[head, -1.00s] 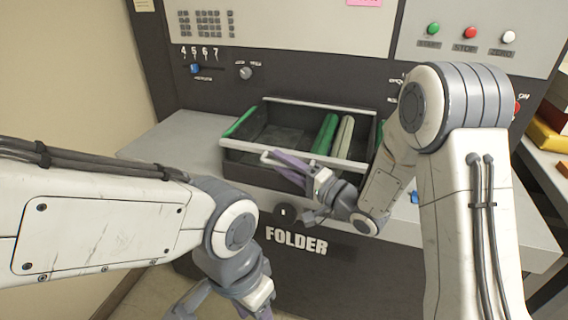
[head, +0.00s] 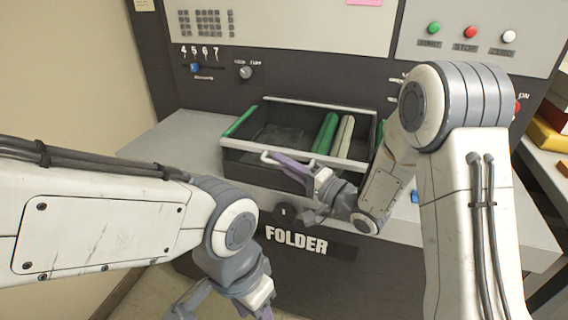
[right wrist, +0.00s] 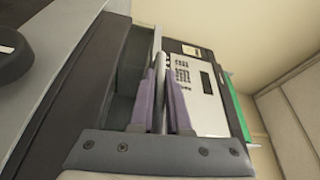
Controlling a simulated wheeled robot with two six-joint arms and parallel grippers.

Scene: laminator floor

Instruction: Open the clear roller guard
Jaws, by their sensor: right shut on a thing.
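The clear roller guard (head: 247,163) is on the front of the dark folder machine, with pale rails along its edges and a pale bar handle (head: 268,158) at its front. Green and cream rollers (head: 326,133) show behind it. My right gripper (head: 283,163) is at the handle, its purple fingers shut on it. In the right wrist view the pale handle bar (right wrist: 158,95) runs between the two fingers. My left gripper (head: 228,306) is open and empty, low in front of the machine, its tips partly cut off by the frame's bottom.
A grey ledge (head: 178,142) extends left of the guard and is clear. Start, stop and zero buttons (head: 470,32) are on the upper right panel. A slider (head: 195,68) and a knob (head: 245,72) are at upper left. Yellow and red items (head: 548,135) lie on the right table.

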